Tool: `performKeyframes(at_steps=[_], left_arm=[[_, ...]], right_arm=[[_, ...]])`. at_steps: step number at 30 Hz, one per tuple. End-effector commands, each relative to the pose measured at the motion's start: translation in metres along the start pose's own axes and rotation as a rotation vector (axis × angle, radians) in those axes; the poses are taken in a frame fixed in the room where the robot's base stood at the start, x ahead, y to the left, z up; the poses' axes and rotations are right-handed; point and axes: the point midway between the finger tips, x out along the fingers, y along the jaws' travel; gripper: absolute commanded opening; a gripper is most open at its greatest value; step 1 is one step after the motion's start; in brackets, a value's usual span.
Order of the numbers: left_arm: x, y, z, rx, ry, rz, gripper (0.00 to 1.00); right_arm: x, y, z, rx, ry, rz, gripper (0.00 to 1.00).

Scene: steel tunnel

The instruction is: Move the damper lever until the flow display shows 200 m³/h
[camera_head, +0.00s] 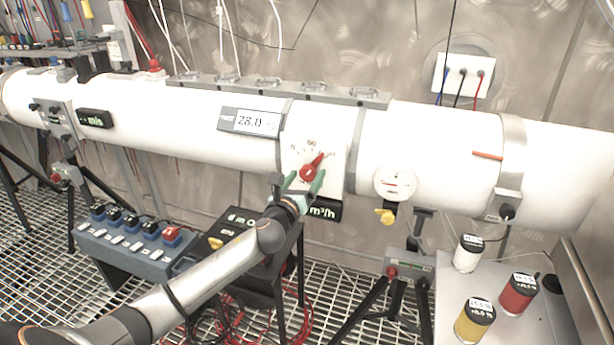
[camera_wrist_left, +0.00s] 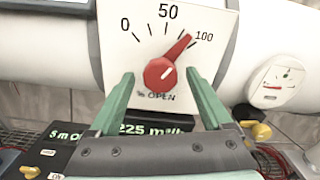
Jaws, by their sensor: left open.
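The red damper lever (camera_head: 312,168) sits on a white scale plate on the white duct. In the left wrist view the lever (camera_wrist_left: 170,62) points up and right, just short of the 100 mark on the "% OPEN" scale. My left gripper (camera_head: 304,183) is open, its green fingers on either side of the lever's round hub, below the pointer. I cannot tell whether they touch it. The flow display (camera_head: 325,210) is below the plate, partly hidden by the gripper. In the wrist view the display (camera_wrist_left: 150,129) appears to read 225 m³/h, its end covered.
A dial gauge (camera_head: 394,183) with a yellow valve handle (camera_head: 385,216) is right of the plate. A display reading about 28.0 (camera_head: 250,121) is up left. A blue switch box (camera_head: 130,245) and tripod stands are below. Labelled jars (camera_head: 475,322) stand at right.

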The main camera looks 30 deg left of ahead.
Motion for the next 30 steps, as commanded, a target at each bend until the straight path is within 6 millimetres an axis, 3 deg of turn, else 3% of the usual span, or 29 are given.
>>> performKeyframes(at_steps=[6,14,30], left_arm=[[0.0116,-0.0006,-0.0003,0.0,0.001,-0.001,0.83],[0.0122,-0.0007,-0.0003,-0.001,0.001,-0.001,0.83],[0.012,-0.0004,-0.0002,0.0,0.001,-0.001,0.24]], right_arm=[[0.0005,-0.0004,0.0007,0.0,-0.002,-0.001,0.0],[0.0004,-0.0008,0.0003,0.0,-0.001,-0.002,0.0],[0.0005,-0.0011,-0.0004,0.0,0.0,-0.002,0.0]])
